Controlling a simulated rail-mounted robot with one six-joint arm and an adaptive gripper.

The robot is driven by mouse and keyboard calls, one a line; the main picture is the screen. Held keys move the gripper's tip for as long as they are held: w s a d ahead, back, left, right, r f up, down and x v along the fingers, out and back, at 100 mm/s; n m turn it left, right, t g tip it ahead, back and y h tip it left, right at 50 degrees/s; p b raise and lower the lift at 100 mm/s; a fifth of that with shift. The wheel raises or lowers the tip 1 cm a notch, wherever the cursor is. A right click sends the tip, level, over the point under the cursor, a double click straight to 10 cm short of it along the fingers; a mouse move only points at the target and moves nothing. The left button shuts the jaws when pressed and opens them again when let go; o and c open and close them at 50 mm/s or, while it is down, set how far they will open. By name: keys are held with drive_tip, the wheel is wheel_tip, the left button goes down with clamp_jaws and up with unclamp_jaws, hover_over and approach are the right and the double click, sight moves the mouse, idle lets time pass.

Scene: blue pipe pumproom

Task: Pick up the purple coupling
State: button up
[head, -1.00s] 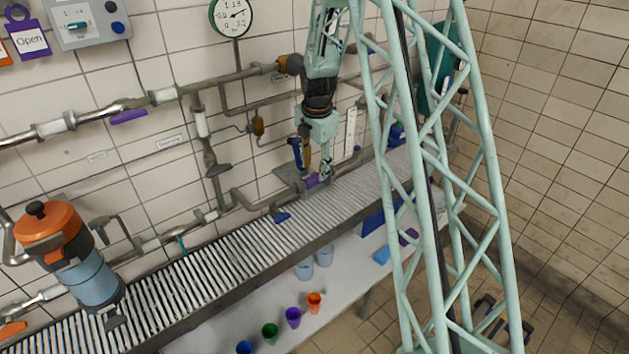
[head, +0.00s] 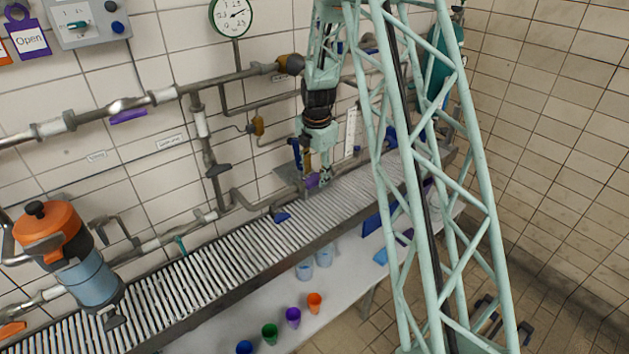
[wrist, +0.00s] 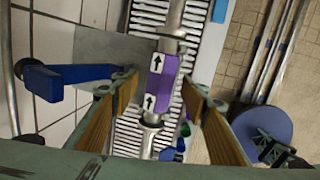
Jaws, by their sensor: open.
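The purple coupling (wrist: 163,80) is a purple sleeve with white black-arrow labels, in line with a grey pipe above the slatted conveyor. In the wrist view it lies between the brown pads of my open gripper (wrist: 160,90), with a gap on each side. In the head view my gripper (head: 318,180) points down at the coupling (head: 312,180) by the wall. There the fingers partly cover it, and I cannot tell the exact height between them.
A blue lever handle (wrist: 65,82) stands close to the left finger in the wrist view. The slatted conveyor (head: 240,250) runs below the pipe. Cups, including a purple one (head: 293,317), stand on the lower shelf. A pressure gauge (head: 230,15) hangs on the tiled wall.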

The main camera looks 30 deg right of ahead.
drive_tip(key=shift+w+f, duration=0.15)
drive_tip(key=shift+f, duration=0.7)
drive_tip(key=c, duration=1.1)
drive_tip(key=shift+c, duration=0.6)
drive_tip(key=shift+r, duration=0.25)
drive_tip(key=shift+r, duration=1.7)
drive_tip(key=s+d, duration=0.3)
drive_tip(key=s, duration=1.4)
drive_tip(key=shift+s+d+f, duration=0.15)
drive_tip(key=shift+s+d, duration=0.05)
drive_tip(key=shift+s, duration=0.15)
